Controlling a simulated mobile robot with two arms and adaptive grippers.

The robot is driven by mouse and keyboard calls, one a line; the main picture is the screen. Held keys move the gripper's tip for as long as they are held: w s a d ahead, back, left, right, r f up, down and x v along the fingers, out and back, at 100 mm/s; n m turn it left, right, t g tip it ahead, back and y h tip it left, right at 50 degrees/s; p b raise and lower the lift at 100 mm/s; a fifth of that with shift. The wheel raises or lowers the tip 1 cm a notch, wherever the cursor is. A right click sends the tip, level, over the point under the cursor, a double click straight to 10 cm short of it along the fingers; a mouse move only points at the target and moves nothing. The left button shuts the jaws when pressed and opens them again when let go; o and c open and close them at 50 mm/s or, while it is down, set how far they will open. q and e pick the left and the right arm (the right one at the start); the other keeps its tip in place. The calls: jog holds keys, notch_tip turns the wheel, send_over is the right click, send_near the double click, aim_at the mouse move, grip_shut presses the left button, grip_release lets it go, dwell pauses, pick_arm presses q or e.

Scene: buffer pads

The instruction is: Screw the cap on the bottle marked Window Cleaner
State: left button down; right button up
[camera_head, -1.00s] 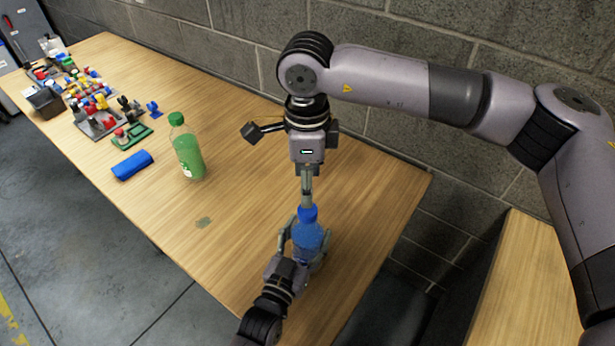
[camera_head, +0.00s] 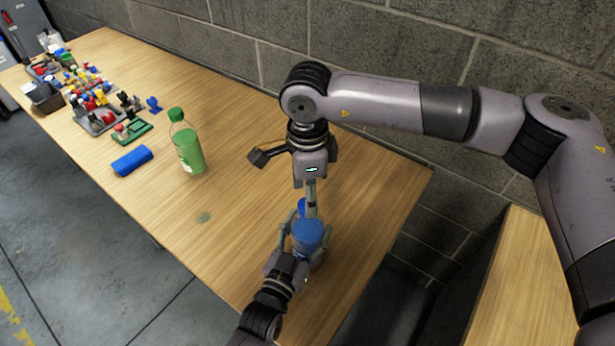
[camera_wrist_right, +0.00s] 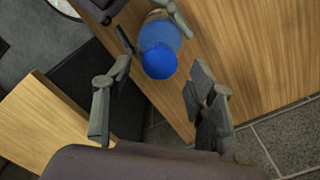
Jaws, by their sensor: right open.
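A translucent blue bottle (camera_head: 308,238) stands near the right part of the table; no label on it is readable. My left gripper (camera_head: 305,232) has its fingers around the bottle body; its fingers also show beside the bottle in the right wrist view. A blue cap (camera_head: 301,206) is at the bottle's top, partly hidden by my right gripper's finger in the head view. In the right wrist view the cap (camera_wrist_right: 159,61) covers the bottle's mouth; how tight it sits cannot be told. My right gripper (camera_wrist_right: 162,68) is open, pointing down, its fingers apart on either side of the cap.
A green bottle with a green cap (camera_head: 187,145) stands left of the grippers, and a blue cylindrical object (camera_head: 132,160) lies beside it. Colourful parts (camera_head: 95,105) and a dark bin (camera_head: 46,98) are at the table's far left. A block wall (camera_head: 230,50) runs behind the table.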

jog(key=shift+f, duration=1.5)
jog(key=c, duration=1.2)
jog(key=o, duration=1.4)
jog(key=shift+c, duration=0.2)
notch_tip(320, 180, up, 12)
